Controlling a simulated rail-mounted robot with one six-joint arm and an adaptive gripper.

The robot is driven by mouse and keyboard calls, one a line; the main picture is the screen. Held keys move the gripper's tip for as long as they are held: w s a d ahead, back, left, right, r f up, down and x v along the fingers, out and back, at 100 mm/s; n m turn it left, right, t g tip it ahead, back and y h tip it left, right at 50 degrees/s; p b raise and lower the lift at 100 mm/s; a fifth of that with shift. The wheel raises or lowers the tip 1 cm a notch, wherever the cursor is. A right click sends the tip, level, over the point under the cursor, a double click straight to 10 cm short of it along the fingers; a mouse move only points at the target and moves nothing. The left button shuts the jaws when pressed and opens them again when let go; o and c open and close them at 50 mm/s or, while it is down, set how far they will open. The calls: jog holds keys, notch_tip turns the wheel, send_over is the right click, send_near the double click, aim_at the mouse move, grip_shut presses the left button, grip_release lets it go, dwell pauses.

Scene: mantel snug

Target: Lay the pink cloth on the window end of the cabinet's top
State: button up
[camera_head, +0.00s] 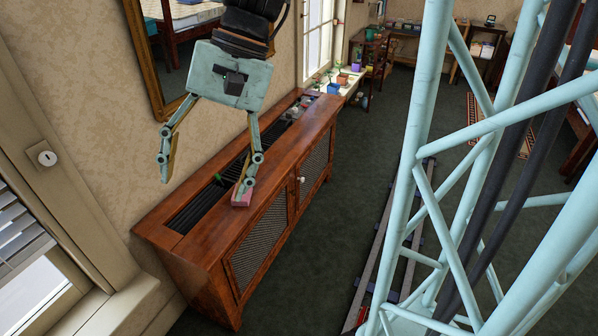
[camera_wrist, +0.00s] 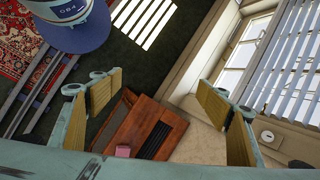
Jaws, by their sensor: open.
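A small pink folded cloth (camera_head: 239,200) lies on the front edge of the brown wooden cabinet's top (camera_head: 205,245), towards its near end. In the wrist view the cloth (camera_wrist: 123,151) shows small on the cabinet top (camera_wrist: 145,125), beside the dark slatted strip. My gripper (camera_head: 206,178) is open and empty above the near part of the cabinet. In the head view its right finger overlaps the cloth's upper part; the wrist view shows the cloth apart from the fingers. My spread fingers (camera_wrist: 155,92) frame the wrist view.
Small items (camera_head: 297,108) stand on the cabinet's far end, by a window (camera_head: 318,35). Potted plants (camera_head: 340,80) stand beyond. A blind-covered window (camera_head: 20,240) is at the near left. A framed mirror (camera_head: 155,50) hangs behind my gripper. The cabinet's near top is clear.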

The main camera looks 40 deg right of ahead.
jog(key=s+d+r+n+t+h, duration=0.1)
jog(key=s+r+n+h, duration=0.1)
jog(key=s, duration=0.7)
jog(key=s+r+n+t+h, duration=0.2)
jog(key=s+r+n, duration=0.3)
jog(key=s, duration=0.4)
jog(key=shift+d+n+t+h, duration=0.3)
jog(key=shift+d+h, duration=0.05)
jog(key=shift+h, duration=0.15)
jog(key=shift+r, duration=0.15)
